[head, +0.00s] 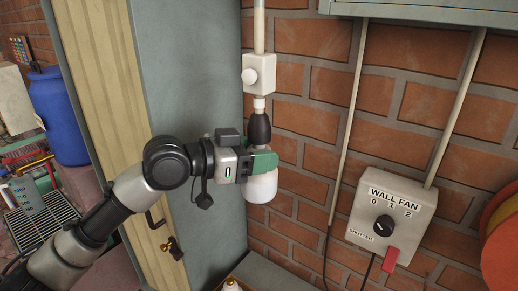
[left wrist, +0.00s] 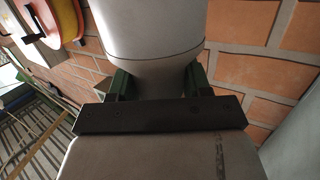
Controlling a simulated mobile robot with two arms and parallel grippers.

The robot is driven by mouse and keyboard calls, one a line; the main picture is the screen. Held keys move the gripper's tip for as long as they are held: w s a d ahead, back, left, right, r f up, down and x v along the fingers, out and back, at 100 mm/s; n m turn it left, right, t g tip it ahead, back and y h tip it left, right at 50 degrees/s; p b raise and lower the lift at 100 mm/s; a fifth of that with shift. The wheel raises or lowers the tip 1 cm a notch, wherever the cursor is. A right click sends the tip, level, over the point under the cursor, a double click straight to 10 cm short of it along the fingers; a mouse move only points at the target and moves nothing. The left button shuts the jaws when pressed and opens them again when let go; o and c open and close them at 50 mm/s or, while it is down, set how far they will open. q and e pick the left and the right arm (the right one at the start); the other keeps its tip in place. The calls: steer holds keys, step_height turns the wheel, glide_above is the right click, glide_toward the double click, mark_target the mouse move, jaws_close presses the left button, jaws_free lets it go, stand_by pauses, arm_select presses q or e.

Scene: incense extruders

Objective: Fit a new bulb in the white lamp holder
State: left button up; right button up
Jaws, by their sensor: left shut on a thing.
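My left gripper (head: 262,163) has green fingers and is shut on a white, rounded bulb (head: 262,188) below the lamp holder. The bulb also shows large between the green fingers (left wrist: 158,82) in the left wrist view (left wrist: 155,35). The lamp holder (head: 259,127) hangs under a white switch box; its lower body looks black, with a white collar (head: 259,104) above. The bulb's top is hidden behind the gripper, so I cannot tell whether it sits in the holder. Another white bulb with a brass-coloured tip (head: 232,285) shows at the bottom edge. My right gripper is not in view.
The white switch box (head: 262,74) is on the brick wall. A wall fan control box (head: 391,222) is at the right, beside an orange reel (head: 502,240). A grey cabinet side (head: 190,90) stands close behind my left arm. A blue barrel (head: 58,115) is at the far left.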

arm_select(q)
steer(key=shift+r+t, duration=0.2)
steer(key=shift+t, duration=0.1)
steer(key=shift+r+n+t+y+p, duration=0.1)
steer(key=shift+n+t+y+p, duration=0.3)
steer(key=shift+p, duration=0.45)
steer(key=o, duration=1.2)
steer(key=shift+s, duration=0.1)
steer(key=shift+c, duration=0.2)
steer(key=shift+f, duration=0.2)
